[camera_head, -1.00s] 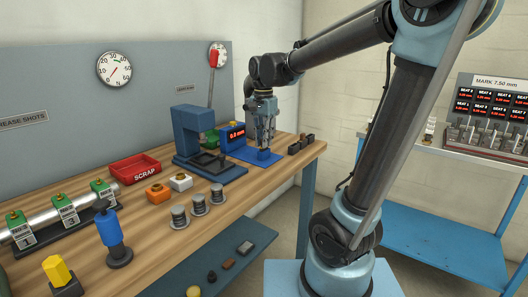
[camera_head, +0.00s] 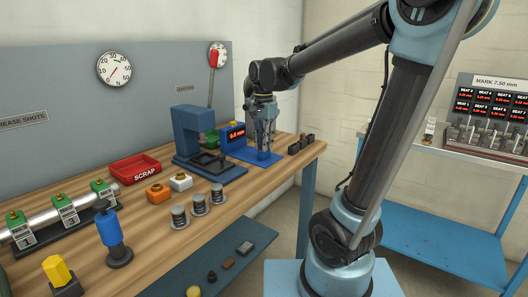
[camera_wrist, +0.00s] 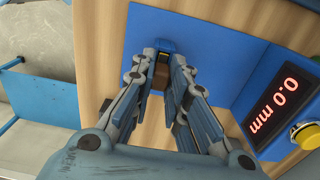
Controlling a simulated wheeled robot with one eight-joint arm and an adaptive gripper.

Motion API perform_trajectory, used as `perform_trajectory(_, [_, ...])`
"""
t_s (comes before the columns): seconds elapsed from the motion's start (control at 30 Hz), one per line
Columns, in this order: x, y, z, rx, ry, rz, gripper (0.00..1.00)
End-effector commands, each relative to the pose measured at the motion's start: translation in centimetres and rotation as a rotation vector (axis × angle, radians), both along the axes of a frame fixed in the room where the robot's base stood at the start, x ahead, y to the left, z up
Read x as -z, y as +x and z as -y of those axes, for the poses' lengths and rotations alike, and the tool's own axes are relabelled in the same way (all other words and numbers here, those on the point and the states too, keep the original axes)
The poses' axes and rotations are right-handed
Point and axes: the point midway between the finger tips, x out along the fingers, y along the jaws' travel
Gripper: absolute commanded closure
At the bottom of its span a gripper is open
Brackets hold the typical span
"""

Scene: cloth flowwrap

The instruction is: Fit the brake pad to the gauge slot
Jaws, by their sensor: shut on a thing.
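My gripper (camera_head: 264,149) points down over the blue gauge plate (camera_head: 246,155) at the bench's right part. In the wrist view my gripper (camera_wrist: 163,64) is shut on a small brown brake pad (camera_wrist: 161,76), mostly hidden between the fingers. The pad is at the small blue slot block (camera_wrist: 165,46) of the gauge. I cannot tell how deep it sits in the slot. The gauge display (camera_wrist: 275,105) reads 0.0 mm, with a yellow button (camera_wrist: 306,135) beside it.
A dark rack with small pieces (camera_head: 300,144) stands right of the gauge, near the bench edge. A blue press (camera_head: 195,140) stands to the left. A red SCRAP tray (camera_head: 134,169) and several weights and blocks occupy the bench further left.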

Motion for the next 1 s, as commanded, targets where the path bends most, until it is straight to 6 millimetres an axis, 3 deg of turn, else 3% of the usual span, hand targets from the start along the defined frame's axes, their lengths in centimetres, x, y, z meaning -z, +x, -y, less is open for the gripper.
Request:
perform_trajectory(0.57, [0.22,0.00,0.00,0.000,0.000,0.000,1.00])
perform_trajectory(0.6, [0.21,0.00,0.00,0.000,0.000,0.000,0.79])
perform_trajectory(0.7, [0.21,0.00,0.00,0.000,0.000,0.000,0.62])
perform_trajectory(1.0, [0.18,0.00,0.00,0.000,0.000,0.000,0.62])
